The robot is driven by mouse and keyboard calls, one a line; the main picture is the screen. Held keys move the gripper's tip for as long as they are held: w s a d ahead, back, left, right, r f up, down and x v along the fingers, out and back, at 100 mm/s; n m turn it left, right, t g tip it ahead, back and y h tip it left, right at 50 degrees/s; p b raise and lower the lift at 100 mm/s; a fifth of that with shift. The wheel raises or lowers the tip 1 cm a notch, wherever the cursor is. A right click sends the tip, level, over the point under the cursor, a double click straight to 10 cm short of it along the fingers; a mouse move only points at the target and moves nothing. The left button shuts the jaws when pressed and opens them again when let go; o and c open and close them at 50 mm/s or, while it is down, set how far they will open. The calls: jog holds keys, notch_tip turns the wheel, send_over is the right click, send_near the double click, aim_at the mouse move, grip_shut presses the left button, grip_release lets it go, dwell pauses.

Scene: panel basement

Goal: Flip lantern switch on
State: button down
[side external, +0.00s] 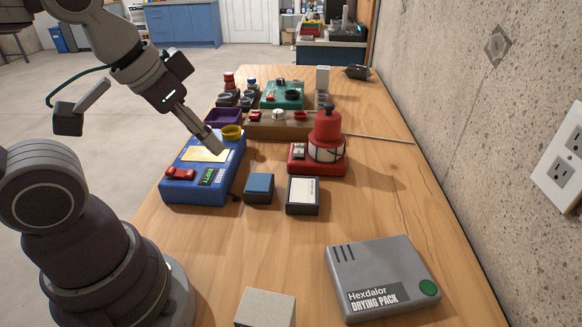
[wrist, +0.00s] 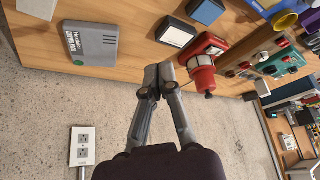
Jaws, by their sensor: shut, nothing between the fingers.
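The lantern is a red dome-topped body (side external: 326,122) with a pale window band. It stands upright on a red base (side external: 330,169) that carries a small grey-white switch (side external: 299,151). I cannot tell the switch's position. My gripper (side external: 219,147) is shut and empty, tilted downward, left of the lantern in the side view and in front of the blue device's right edge. In the wrist view my gripper's closed fingertips (wrist: 157,80) show just left of the lantern (wrist: 203,78). They appear apart from it.
A blue device (side external: 190,190) with red controls stands left. Blue (side external: 259,187) and white-topped (side external: 303,194) blocks lie before the lantern. A grey drying pack (side external: 382,277) lies nearer. A wooden control panel (side external: 290,130) stands behind. A concrete wall (side external: 480,130) borders the table's right.

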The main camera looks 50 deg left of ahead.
jog(key=w+a+f+n+y, duration=0.2)
jog(key=w+a+n, duration=0.1)
jog(key=w, duration=0.7)
jog(key=w+a+f+n+y, duration=0.2)
jog(key=w+n, duration=0.4)
jog(key=w, duration=0.4)
jog(key=shift+a+y, duration=0.6)
jog(key=shift+a, duration=0.1)
jog(key=shift+w, duration=0.1)
send_over(299, 151)
jog(key=s, duration=0.1)
jog(key=f, duration=0.5)
jog(key=d+f, duration=0.1)
jog(key=f, duration=0.1)
jog(key=shift+f, duration=0.25)
notch_tip(299, 151, down, 4)
jog(key=shift+r, duration=0.2)
jog(key=shift+s+f, duration=0.1)
jog(key=shift+f, duration=0.3)
